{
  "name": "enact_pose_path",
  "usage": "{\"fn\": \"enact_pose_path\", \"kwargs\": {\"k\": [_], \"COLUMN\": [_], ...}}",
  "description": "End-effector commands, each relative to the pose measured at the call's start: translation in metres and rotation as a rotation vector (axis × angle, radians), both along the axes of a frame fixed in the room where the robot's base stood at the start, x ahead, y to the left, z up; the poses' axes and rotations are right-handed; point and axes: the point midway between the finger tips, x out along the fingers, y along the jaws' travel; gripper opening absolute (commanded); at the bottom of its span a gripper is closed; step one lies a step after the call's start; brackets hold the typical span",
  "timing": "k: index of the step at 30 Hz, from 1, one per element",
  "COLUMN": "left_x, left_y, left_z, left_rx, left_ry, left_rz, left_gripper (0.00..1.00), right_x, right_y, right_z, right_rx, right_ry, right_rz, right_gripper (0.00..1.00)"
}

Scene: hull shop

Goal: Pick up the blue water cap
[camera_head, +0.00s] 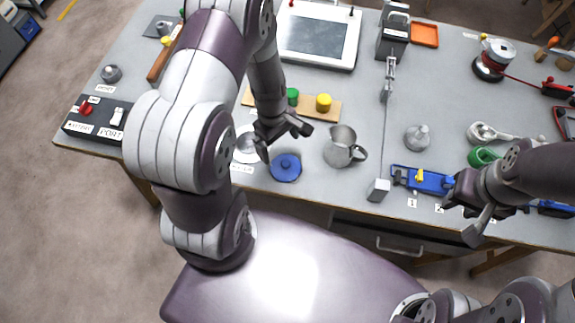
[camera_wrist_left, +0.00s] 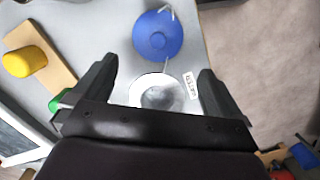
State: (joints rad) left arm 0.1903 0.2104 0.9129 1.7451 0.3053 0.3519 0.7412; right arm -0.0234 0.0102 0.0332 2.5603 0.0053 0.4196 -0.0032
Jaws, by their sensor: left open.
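The blue water cap (camera_head: 285,168) is a round blue disc with a small raised knob, lying flat near the table's front edge. It also shows at the top of the left wrist view (camera_wrist_left: 158,38), with a thin light-coloured piece at its rim. My left gripper (camera_head: 287,144) is open and empty, above the table just behind the cap and apart from it. In the left wrist view its fingers (camera_wrist_left: 158,68) stand wide apart, with the cap just beyond the tips. My right gripper (camera_head: 459,222) is at the right over the front edge, its fingers apart and nothing seen between them.
A white dish (camera_wrist_left: 135,92) with a grey piece lies beside the cap. A metal jug (camera_head: 340,147) stands right of the cap. A wooden board (camera_head: 312,107) with green and yellow pieces lies behind. A blue tray (camera_head: 432,181) is near my right gripper. Bare table lies around the jug.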

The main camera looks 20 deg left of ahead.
Motion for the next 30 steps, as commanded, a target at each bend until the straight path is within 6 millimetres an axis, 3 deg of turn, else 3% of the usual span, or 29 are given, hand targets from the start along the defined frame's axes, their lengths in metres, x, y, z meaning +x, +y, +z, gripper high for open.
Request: {"fn": "enact_pose_path", "kwargs": {"k": [3,8,15,24,27,30], "left_x": [-0.002,-0.002,-0.005,-0.004,-0.005,-0.005], "left_y": [-0.004,-0.006,-0.014,-0.015,-0.015,-0.015], "left_z": [-0.027,-0.046,-0.088,-0.096,-0.096,-0.096], "left_rx": [0.0,0.0,0.001,0.002,0.002,0.002], "left_ry": [0.003,0.0,0.001,-0.001,-0.001,-0.001], "left_rz": [-0.002,-0.003,-0.004,-0.005,-0.005,-0.005], "left_gripper": [1.0,1.0,1.0,1.0,0.67,0.63], "right_x": [0.0,0.0,0.0,0.0,0.0,0.0], "right_y": [0.0,0.0,0.0,0.0,0.0,0.0], "right_z": [-0.002,-0.002,-0.001,-0.001,-0.001,-0.001], "right_rx": [0.0,0.0,0.0,0.0,0.0,0.0], "right_ry": [0.0,0.0,0.0,0.0,0.0,0.0], "right_rz": [0.0,0.0,0.0,0.0,0.0,0.0], "right_gripper": [0.36,0.36,0.36,0.36,0.36,0.36]}}
